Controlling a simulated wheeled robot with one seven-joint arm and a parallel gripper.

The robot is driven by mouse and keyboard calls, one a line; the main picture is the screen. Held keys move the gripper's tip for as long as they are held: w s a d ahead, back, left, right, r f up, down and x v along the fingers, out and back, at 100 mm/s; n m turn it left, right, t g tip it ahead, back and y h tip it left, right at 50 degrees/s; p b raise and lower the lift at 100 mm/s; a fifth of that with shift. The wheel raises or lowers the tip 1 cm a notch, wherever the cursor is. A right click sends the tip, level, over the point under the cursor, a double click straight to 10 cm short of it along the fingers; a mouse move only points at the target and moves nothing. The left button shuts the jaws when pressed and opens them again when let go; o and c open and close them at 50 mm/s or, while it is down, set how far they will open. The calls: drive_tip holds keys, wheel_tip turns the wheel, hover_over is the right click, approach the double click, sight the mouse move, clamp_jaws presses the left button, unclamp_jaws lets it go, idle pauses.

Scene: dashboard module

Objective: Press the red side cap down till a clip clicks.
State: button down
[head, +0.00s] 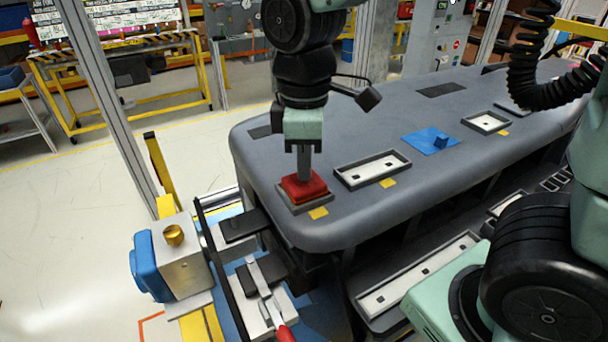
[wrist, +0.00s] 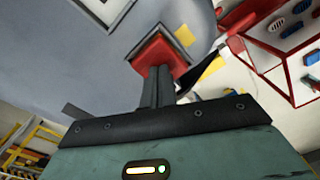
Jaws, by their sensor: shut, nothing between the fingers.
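The red side cap (head: 307,187) sits in its dark frame at the near left corner of the grey dashboard module (head: 350,135). My gripper (head: 304,178) is shut and points down, with its fingertips at the top of the cap. In the wrist view the closed fingers (wrist: 157,88) reach the red cap (wrist: 160,55) and cover part of it. Whether the cap is fully seated, and whether the fingertips press on it, I cannot tell. The clips are hidden.
Right of the cap lie an empty framed recess (head: 373,170), a blue panel (head: 430,141) and another framed recess (head: 485,123). A yellow-trimmed fixture with a blue block (head: 150,265) and a red-handled clamp (head: 285,333) stand at the near left.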

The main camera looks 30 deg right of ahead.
wheel_tip(320, 180, up, 7)
drive_tip(key=p, duration=0.5)
drive_tip(key=shift+p, duration=0.4)
drive_tip(key=shift+r, duration=0.1)
